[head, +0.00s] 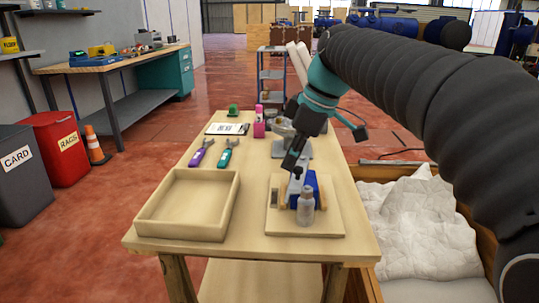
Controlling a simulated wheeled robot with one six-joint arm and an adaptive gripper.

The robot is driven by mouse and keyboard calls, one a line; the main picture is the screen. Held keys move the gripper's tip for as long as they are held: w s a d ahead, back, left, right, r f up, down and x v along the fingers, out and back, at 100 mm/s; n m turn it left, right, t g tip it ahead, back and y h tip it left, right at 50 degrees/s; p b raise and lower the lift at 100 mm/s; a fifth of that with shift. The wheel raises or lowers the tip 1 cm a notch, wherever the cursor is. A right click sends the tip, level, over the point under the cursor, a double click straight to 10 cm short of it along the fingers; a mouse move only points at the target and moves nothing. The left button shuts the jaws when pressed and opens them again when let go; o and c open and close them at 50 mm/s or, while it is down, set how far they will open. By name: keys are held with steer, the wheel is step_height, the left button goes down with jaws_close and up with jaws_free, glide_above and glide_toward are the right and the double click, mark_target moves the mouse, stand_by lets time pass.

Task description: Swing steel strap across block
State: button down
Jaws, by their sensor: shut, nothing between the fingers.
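A blue block (312,182) sits in a fixture on a pale wooden board (328,222) at the table's front right. A narrow light-grey piece, which looks like the steel strap (295,186), shows at the block's left, just below my gripper. I cannot tell how far it lies across the block. A grey bottle-shaped part (306,207) stands upright in front of the block and hides some of it. My gripper (291,163) is shut and empty, pointing down over the strap's far end. I cannot tell whether its tips touch the strap.
An empty wooden tray (151,227) is left of the board. Purple (202,152) and teal (228,152) tools, a clipboard (227,129) and a pink bottle (259,126) lie or stand farther back. A crate with white padding (410,225) is at the right.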

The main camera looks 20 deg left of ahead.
mark_target(296, 169)
steer(key=shift+s+d, duration=0.1)
steer(key=shift+d, duration=0.65)
steer(key=shift+s+a, duration=0.1)
steer(key=shift+s+a+r, duration=0.1)
steer(key=shift+a+r, duration=0.05)
steer(key=shift+a, duration=0.1)
step_height(296, 169, up, 10)
steer(key=p, duration=0.3)
steer(key=s+d+f+m+t, duration=0.25)
steer(key=d+m, duration=0.25)
steer(key=d, duration=0.3)
steer(key=s+d+f+m+t+h, duration=0.1)
steer(key=s+d+f+m+h, duration=0.1)
steer(key=s+d+f+m, duration=0.4)
steer(key=s+d+f+m+t+h, duration=0.2)
steer(key=s+d+f+m, duration=0.4)
steer(key=f, duration=0.9)
steer(key=s+d, duration=0.3)
steer(key=d, duration=0.2)
steer(key=shift+s+d+m, duration=0.15)
steer(key=shift+d+m, duration=0.15)
steer(key=shift+d, duration=0.1)
